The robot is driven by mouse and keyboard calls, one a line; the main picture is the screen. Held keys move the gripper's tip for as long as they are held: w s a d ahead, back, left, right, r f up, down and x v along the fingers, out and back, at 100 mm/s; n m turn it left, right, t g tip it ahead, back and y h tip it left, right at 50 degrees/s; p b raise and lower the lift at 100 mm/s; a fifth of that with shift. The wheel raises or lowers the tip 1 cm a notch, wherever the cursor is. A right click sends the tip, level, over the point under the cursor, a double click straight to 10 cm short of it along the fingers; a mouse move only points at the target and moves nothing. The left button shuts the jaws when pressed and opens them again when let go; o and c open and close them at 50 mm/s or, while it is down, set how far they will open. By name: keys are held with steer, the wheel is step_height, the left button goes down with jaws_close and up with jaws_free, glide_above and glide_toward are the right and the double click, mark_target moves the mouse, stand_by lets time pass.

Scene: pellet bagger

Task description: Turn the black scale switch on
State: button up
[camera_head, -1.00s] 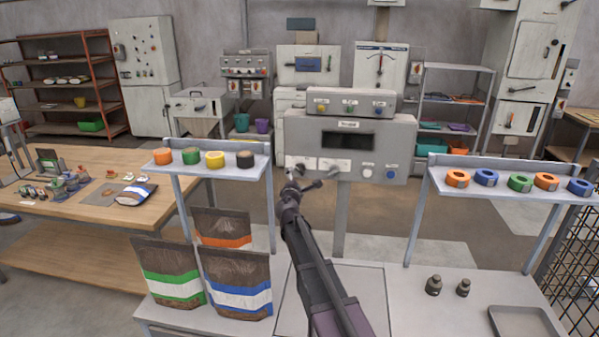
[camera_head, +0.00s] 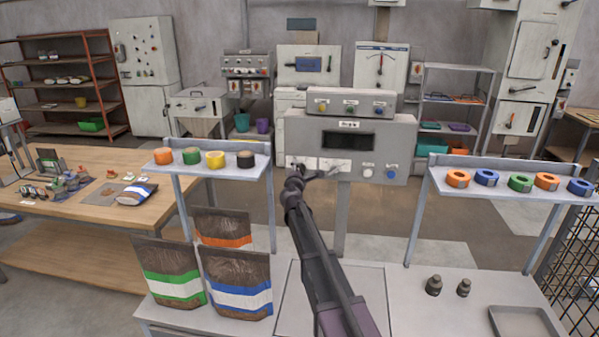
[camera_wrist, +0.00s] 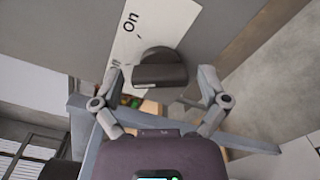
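The black scale switch (camera_wrist: 160,68) is a dark round knob with a raised grip bar, on the grey face of the scale's panel (camera_head: 400,150). In the wrist view its bar lies nearly level across the picture. A white label reading "On" (camera_wrist: 130,22) is up and left of it; a second word lower on the label is partly hidden by the left finger. My gripper (camera_wrist: 160,78) is open, one finger to each side of the knob, with visible gaps.
A white button (camera_head: 368,171) and a blue button (camera_head: 391,172) are right on the same panel. Bags (camera_head: 240,285) stand below left. Two small weights (camera_head: 434,285) are on the bench.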

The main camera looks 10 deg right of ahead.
steer(key=c, duration=0.7)
steer(key=shift+m, duration=0.3)
steer(key=m, duration=1.1)
steer(key=shift+w, duration=0.1)
steer(key=shift+m, duration=0.3)
steer(key=o, duration=1.1)
